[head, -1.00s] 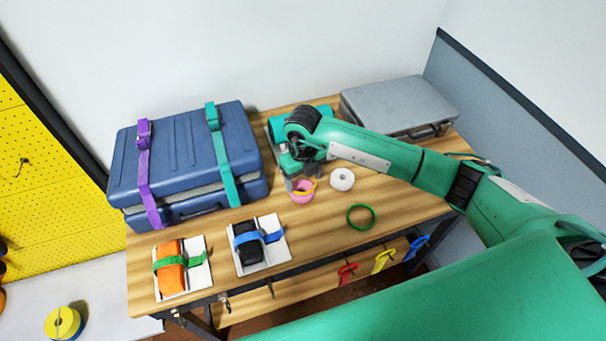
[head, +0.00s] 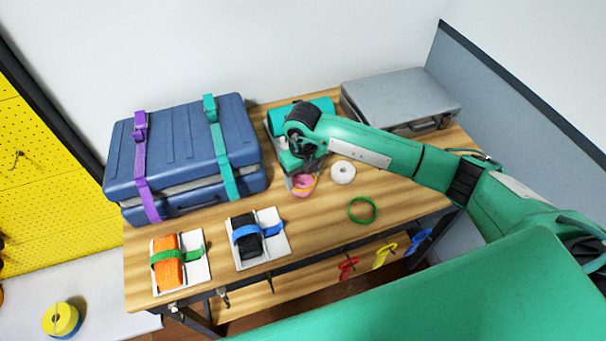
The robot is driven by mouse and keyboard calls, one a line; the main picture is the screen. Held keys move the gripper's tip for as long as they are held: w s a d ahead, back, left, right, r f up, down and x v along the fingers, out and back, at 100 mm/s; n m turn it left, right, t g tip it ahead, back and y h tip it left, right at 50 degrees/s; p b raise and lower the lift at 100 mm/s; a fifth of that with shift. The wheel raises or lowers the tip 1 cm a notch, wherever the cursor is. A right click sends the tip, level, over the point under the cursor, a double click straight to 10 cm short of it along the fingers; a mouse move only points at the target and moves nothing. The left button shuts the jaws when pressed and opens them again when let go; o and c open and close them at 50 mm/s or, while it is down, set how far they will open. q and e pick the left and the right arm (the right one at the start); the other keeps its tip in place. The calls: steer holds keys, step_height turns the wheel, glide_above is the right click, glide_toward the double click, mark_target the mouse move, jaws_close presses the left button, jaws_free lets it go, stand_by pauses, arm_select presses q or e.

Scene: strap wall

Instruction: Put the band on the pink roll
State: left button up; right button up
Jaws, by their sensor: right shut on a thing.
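The pink roll (head: 304,181) stands on the wooden table in front of my right gripper. An orange-yellow band (head: 303,190) shows across the front of the roll, below its top; whether it goes all the way around behind is hidden. My right gripper (head: 298,176) is at the roll's back left side, low over the table, shut on the band. The fingertips are small and partly hidden by my wrist. My left gripper is not in view.
A white roll (head: 343,173) and a green ring (head: 362,210) lie to the right. A strapped blue suitcase (head: 185,150) stands left, a grey case (head: 400,100) back right.

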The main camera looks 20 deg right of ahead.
steer(key=shift+f+b, duration=1.1)
steer(key=shift+b, duration=0.25)
stand_by(2.1)
steer(key=o, duration=1)
steer(key=shift+r, duration=0.15)
steer(key=shift+r+p, duration=2.15)
steer(key=shift+r, duration=1.75)
steer(key=shift+f, duration=0.1)
